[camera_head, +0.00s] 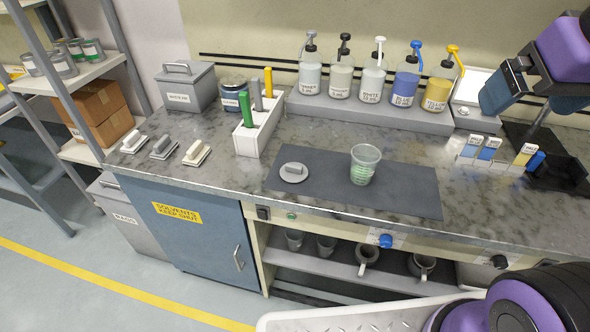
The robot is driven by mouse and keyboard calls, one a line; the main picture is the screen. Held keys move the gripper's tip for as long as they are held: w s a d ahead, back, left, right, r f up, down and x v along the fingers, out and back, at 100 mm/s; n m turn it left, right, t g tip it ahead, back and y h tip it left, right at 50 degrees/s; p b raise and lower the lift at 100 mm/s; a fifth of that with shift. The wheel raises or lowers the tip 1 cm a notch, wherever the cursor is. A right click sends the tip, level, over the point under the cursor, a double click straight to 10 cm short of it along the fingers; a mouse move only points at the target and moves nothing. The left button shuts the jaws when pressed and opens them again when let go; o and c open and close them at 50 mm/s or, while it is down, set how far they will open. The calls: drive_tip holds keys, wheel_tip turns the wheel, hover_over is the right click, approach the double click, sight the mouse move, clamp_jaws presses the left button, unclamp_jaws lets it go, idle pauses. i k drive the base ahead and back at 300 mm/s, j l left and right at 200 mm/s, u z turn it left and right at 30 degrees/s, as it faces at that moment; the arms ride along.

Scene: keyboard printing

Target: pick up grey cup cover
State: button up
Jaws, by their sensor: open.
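The grey cup cover (293,172) is a round pale disc with a raised grey grip on top. It lies flat near the left end of the dark grey mat (405,192) on the counter. A clear cup (364,165) with green contents stands upright on the mat, to the right of the cover and apart from it. My gripper (509,83) is in the air at the upper right, far from the cover. It is open, with nothing seen in it. Part of it is hidden or out of the picture.
A white rack (257,134) with green, grey and yellow handles stands behind the cover. Several pump bottles (372,80) line a raised grey shelf. Handled blocks (164,147) and a lidded grey bin (186,88) are at left. The counter's front edge (240,197) is close below the mat.

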sight(290, 172)
drive_tip(key=i+j+u, duration=0.15)
drive_tip(key=j+u, duration=0.2)
drive_tip(key=i+j+u, duration=0.15)
drive_tip(key=u, duration=0.2)
drive_tip(key=i+j+u, duration=0.35)
drive_tip(key=k+l, duration=0.05)
drive_tip(key=k, duration=0.05)
